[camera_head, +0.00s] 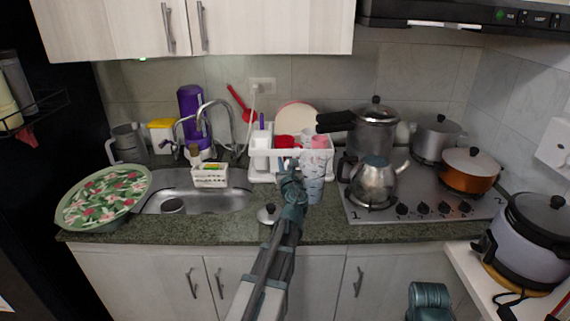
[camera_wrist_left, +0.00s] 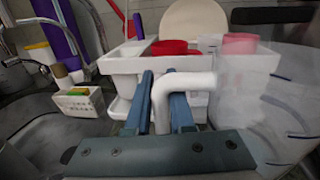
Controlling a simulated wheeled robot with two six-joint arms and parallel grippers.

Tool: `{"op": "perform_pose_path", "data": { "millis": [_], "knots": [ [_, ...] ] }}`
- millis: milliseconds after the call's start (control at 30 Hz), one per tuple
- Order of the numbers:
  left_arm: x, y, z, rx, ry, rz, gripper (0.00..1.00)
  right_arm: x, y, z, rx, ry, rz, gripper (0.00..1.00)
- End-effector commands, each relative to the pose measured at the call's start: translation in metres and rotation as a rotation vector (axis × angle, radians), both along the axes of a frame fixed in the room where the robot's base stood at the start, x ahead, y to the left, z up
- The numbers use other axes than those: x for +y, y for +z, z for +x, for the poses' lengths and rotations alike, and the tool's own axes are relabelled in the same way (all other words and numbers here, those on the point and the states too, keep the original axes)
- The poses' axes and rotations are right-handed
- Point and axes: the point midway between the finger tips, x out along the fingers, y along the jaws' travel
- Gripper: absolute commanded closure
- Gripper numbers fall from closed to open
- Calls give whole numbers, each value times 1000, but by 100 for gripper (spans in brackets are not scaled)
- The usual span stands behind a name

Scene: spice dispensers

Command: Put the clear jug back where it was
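The clear jug (camera_head: 314,178), see-through with small coloured marks, stands upright or is held upright at the front of the white dish rack. I cannot tell whether its base touches the counter. In the left wrist view its see-through body (camera_wrist_left: 290,112) is at the right and its white handle (camera_wrist_left: 160,104) comes down between my fingers. My left gripper (camera_head: 291,166) is at the jug's left side. In the wrist view the fingers (camera_wrist_left: 160,118) are closed around the handle.
The white dish rack (camera_head: 262,160) holds red items behind the jug. A steel kettle (camera_head: 372,182) stands close on the right, on the stove. The sink (camera_head: 215,201) and a floral tray (camera_head: 105,198) are left.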

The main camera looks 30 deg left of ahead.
Motion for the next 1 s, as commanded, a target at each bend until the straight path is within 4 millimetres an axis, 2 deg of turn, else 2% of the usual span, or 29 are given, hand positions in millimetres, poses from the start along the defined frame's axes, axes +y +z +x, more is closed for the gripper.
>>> {"op": "perform_pose_path", "data": {
  "millis": [33,133,500,1000],
  "knots": [
    [0,0,0,0,-1,0,68,0,0,0,0,0,0,45],
    [0,0,0,0,-1,0,51,0,0,0,0,0,0,45],
    [0,6,0,0,-1,0,51,0,6,0,0,0,0,45],
    [-60,2,-76,0,-2,0,51,0,2,0,0,0,0,45]
  ]
}}
